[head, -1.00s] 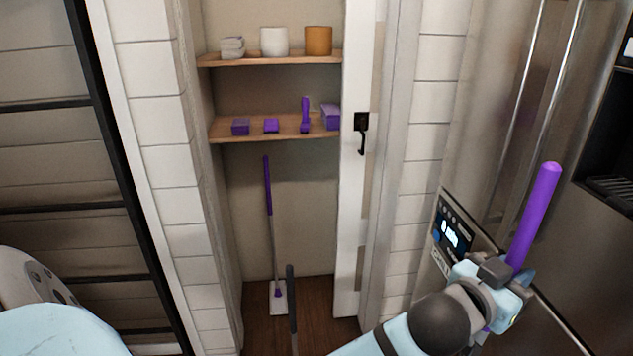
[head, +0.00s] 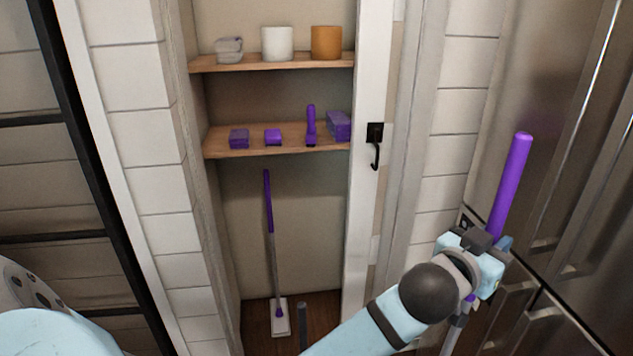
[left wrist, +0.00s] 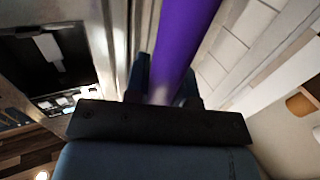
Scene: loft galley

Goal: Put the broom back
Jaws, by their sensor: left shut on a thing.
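The broom's purple handle (head: 511,185) stands up, slightly tilted, out of my left gripper (head: 490,248) at the right of the head view. The gripper is shut on it. In the left wrist view the purple handle (left wrist: 184,40) runs up between the fingers. The broom's lower end is out of the frame. An open closet with a brown floor (head: 260,345) lies left of the gripper. A long mop-like tool with a purple grip (head: 268,200) and a flat white head (head: 280,318) leans in it. My right gripper is not in view.
A closet shelf (head: 222,144) holds several small purple items; the upper shelf (head: 215,65) holds two pots and a pale item. A black hook (head: 375,145) is on the white door edge (head: 362,230). A steel fridge (head: 560,120) stands right of the gripper.

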